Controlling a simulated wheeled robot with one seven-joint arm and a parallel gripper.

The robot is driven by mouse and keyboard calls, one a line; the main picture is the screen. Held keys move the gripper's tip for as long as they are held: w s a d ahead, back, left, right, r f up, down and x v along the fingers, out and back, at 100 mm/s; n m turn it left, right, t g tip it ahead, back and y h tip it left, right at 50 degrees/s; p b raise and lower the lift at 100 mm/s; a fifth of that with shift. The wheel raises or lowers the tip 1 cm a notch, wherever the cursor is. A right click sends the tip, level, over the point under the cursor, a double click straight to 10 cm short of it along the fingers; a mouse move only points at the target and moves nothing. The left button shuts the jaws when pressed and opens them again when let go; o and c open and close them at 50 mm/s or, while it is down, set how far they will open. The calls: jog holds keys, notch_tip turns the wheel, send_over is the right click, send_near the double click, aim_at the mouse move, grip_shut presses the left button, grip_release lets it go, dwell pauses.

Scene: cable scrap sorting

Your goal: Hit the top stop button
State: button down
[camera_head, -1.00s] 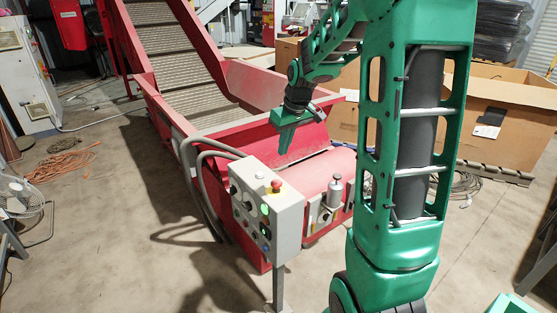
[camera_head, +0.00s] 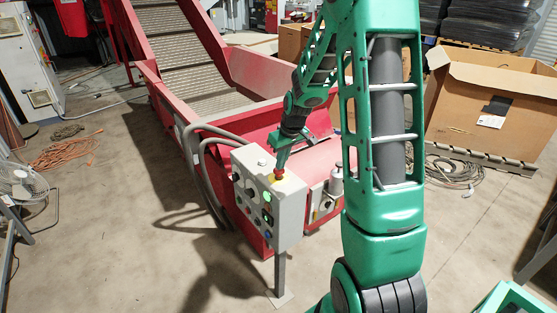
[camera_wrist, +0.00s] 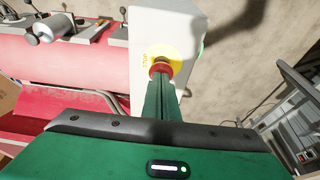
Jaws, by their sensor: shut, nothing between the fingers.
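The red stop button (camera_head: 278,173) sits on a yellow disc on top of the grey control box (camera_head: 291,215). It also shows in the wrist view (camera_wrist: 160,68), with "STOP" lettering on the yellow ring. My gripper (camera_head: 282,161) is shut and empty, pointing down, with its fingertips at the button. In the wrist view the green fingers (camera_wrist: 161,84) reach up to the button's near edge and hide part of it. They look in contact or almost so; I cannot tell whether the button is pressed in.
The box's front has a lit green button (camera_head: 267,197) and other knobs. Thick grey hoses (camera_head: 203,165) run behind its left side. The red conveyor (camera_head: 215,105) stands behind it. A silver cylinder fitting (camera_head: 336,181) is to the right. Floor in front is clear.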

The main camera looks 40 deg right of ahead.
jog(key=shift+f, duration=0.8)
jog(key=shift+s+f, duration=0.35)
jog(key=shift+f, duration=0.25)
jog(key=shift+r, duration=0.15)
jog(key=shift+w+r, duration=0.15)
jog(key=shift+r, duration=0.1)
notch_tip(320, 180, up, 5)
jog(key=shift+w+f, duration=0.1)
jog(key=v, duration=0.9)
